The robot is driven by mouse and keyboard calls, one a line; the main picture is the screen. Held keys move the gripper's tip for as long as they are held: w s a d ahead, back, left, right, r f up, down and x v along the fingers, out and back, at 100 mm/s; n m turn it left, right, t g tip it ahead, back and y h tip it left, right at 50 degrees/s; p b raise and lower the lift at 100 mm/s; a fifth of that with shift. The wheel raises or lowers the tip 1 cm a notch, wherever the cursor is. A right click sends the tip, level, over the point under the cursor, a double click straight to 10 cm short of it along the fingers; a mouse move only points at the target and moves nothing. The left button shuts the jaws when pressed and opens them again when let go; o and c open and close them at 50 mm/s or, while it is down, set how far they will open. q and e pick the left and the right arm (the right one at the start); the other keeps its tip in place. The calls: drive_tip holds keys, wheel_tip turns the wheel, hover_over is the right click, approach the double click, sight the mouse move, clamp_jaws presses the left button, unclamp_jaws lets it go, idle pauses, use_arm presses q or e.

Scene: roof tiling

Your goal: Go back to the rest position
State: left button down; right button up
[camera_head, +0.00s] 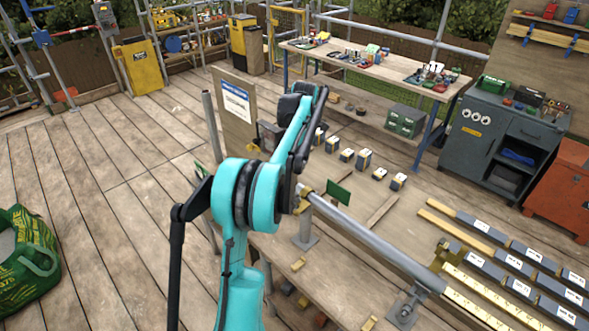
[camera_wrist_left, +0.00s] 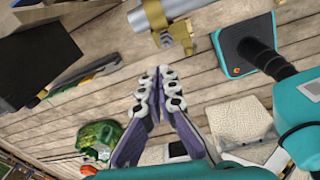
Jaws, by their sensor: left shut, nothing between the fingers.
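In the left wrist view my left gripper (camera_wrist_left: 160,88) is shut, its two purple fingers with pale pads meeting and nothing between them. Wooden planks lie beyond the fingertips. In the head view my teal left arm rises from the bottom middle and reaches over the workbench (camera_head: 340,275); the fingers cannot be made out there. My right gripper is in neither view.
A metal tube (camera_head: 370,240) on stands runs along the bench beside my arm. Labelled dark tiles (camera_head: 490,270) lie at the right. A signboard (camera_head: 236,105) stands behind my arm. A green bag (camera_head: 28,255) lies left. The left deck is mostly clear.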

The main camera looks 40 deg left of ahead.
use_arm(q)
drive_tip(key=shift+f, duration=0.1)
idle(0.3)
drive_tip(key=s+d+f+m+t+b, duration=0.1)
drive_tip(key=s+d+m+t+b, duration=0.1)
drive_tip(key=s+d+m+b, duration=0.45)
drive_tip(key=s+d+f+m+t+b, duration=0.1)
drive_tip(key=s+d+m+t+b, duration=0.15)
drive_tip(key=d+m, duration=0.8)
drive_tip(key=s+d+f+m+t+b, duration=0.3)
drive_tip(key=s+d+f+m+b, duration=0.3)
drive_tip(key=s+d+f+m, duration=0.7)
drive_tip(key=s+f+m, duration=0.1)
drive_tip(key=m, duration=0.1)
drive_tip(key=shift+f+m+h, duration=0.3)
drive_tip(key=shift+h, duration=0.1)
